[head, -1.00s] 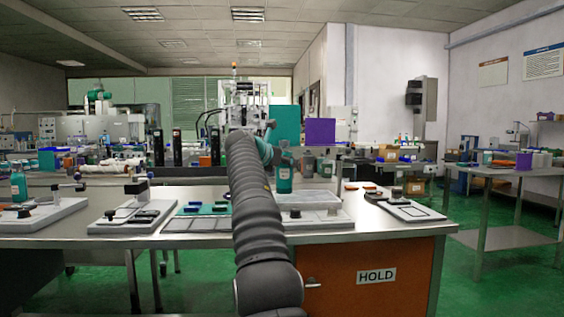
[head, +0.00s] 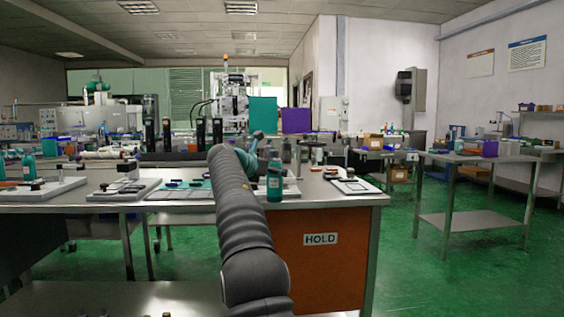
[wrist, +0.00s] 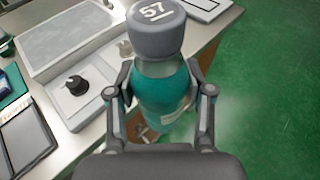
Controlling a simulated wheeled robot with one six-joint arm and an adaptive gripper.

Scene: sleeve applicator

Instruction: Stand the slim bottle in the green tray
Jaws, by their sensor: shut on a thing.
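The slim bottle (wrist: 160,100) is teal with a grey cap marked 57. It fills the middle of the wrist view. My gripper (wrist: 161,92) is shut on its body, one finger on each side, with the cap above the fingers. In the wrist view its base is out of sight beyond the fingers and it hangs beside the table edge over the floor. In the head view the bottle (head: 274,181) shows upright at the end of my arm, in front of the table.
The steel table (head: 330,201) with the orange HOLD panel (head: 335,250) stands ahead, carrying fixtures and a clear-topped box (wrist: 68,35). Another steel table (head: 470,158) with small items stands at the right. Green floor (head: 400,270) lies open between them.

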